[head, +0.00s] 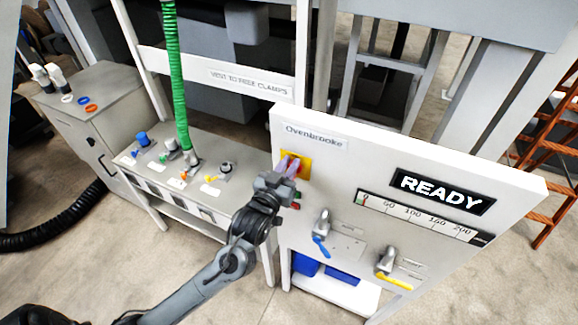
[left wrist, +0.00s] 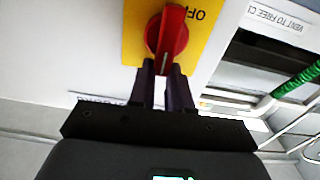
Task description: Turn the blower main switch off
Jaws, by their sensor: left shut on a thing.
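The blower main switch is a red rotary knob (left wrist: 167,32) on a yellow plate (head: 304,164) at the upper left of the white "Ovenbrooke" panel (head: 350,160). The yellow plate also shows in the left wrist view (left wrist: 134,40), with the word OFF printed beside the knob. My left gripper (head: 284,176) reaches the knob from the front. In the left wrist view its two dark fingers (left wrist: 166,72) are shut on the knob's near end. In the head view the gripper hides part of the knob. My right gripper is not in view.
The panel also has a READY display (head: 442,191), a blue-handled valve (head: 321,243) and a yellow-handled valve (head: 394,281). A table with several valves (head: 186,160) and a green hose (head: 175,80) stands to the left. An orange ladder (head: 556,145) is at the right.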

